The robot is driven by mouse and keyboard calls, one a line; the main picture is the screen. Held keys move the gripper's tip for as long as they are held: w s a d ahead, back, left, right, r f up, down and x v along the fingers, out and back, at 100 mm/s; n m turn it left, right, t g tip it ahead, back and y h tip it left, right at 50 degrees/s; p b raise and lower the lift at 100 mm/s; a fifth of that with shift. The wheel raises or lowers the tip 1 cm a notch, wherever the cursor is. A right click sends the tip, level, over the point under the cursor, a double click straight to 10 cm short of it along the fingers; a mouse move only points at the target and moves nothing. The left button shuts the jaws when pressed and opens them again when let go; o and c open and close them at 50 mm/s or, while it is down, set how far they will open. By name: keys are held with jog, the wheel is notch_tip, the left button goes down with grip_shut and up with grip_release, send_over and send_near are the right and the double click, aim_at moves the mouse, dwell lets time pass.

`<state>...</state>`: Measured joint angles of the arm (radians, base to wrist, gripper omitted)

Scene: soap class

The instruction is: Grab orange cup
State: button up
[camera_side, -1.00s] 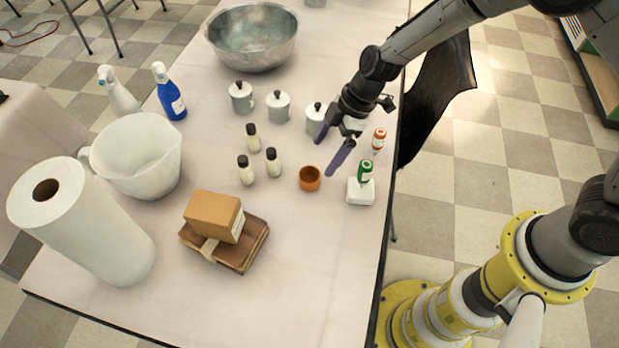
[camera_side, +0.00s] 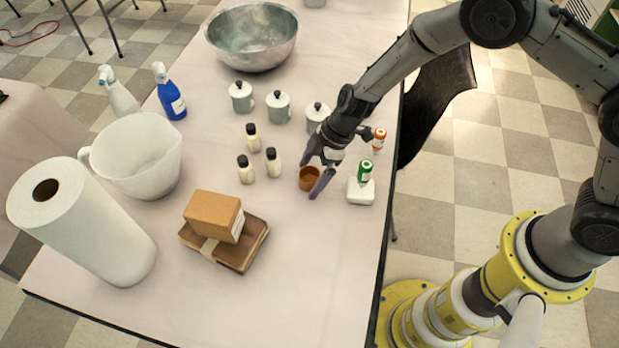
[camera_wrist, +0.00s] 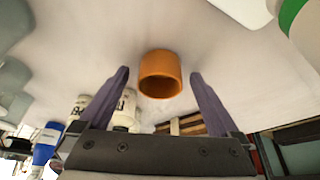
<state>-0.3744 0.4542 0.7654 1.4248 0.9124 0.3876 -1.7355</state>
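The orange cup (camera_side: 308,180) stands upright on the table, small and round. It also shows in the wrist view (camera_wrist: 161,75), centred between and just beyond my fingertips. My gripper (camera_side: 313,178) is open, its two purple fingers pointing down. In the side view one finger is at the cup's far side and the other at its near right, overlapping its edge. I cannot tell whether either finger touches the cup. In the wrist view (camera_wrist: 158,77) the space between the fingers holds nothing gripped.
Several black-capped bottles (camera_side: 274,163) stand left, and lidded canisters (camera_side: 278,107) behind. Stacked boxes (camera_side: 214,216) are front left; the table in front is clear.

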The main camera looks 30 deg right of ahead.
jog(key=c, duration=1.4)
